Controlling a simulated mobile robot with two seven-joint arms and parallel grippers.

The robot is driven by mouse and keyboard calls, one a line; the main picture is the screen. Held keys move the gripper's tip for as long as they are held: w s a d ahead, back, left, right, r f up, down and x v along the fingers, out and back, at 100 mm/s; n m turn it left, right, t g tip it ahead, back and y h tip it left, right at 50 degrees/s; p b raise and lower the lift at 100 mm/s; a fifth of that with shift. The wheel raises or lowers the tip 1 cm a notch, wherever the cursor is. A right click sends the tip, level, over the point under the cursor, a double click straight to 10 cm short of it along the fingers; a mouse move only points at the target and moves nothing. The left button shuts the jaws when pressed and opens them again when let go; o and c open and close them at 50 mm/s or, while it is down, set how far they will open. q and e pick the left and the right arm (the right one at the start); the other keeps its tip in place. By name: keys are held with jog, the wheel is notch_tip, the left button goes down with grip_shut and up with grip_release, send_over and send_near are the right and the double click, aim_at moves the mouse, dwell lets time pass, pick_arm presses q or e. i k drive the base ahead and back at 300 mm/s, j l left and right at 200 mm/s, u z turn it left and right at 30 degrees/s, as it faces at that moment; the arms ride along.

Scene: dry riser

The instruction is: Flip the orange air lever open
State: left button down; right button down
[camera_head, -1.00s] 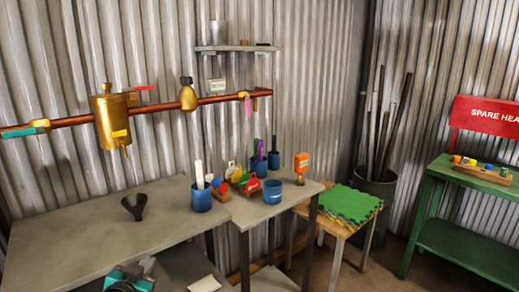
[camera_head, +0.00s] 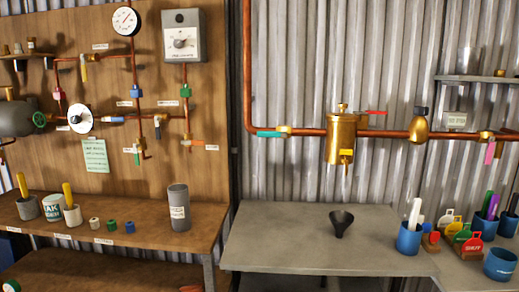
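An orange lever (camera_head: 194,142) sits on a brass valve at the lower right of the copper pipework on the wooden panel. It points right, close to level, with a small white label (camera_head: 212,147) beside its tip. The vertical pipe from the grey dial box (camera_head: 184,37) runs down to this valve. The lever looks small from here, and its marking is too small to read. Neither of my grippers shows in the head view.
A wooden bench (camera_head: 130,236) stands below the panel, with a grey cylinder (camera_head: 179,208) and several cups. A grey table (camera_head: 290,225) with a black funnel (camera_head: 341,222) stands to the right.

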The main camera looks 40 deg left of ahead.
aim_at(186, 142)
jog(key=k+u, duration=0.1)
jog(key=u, duration=1.75)
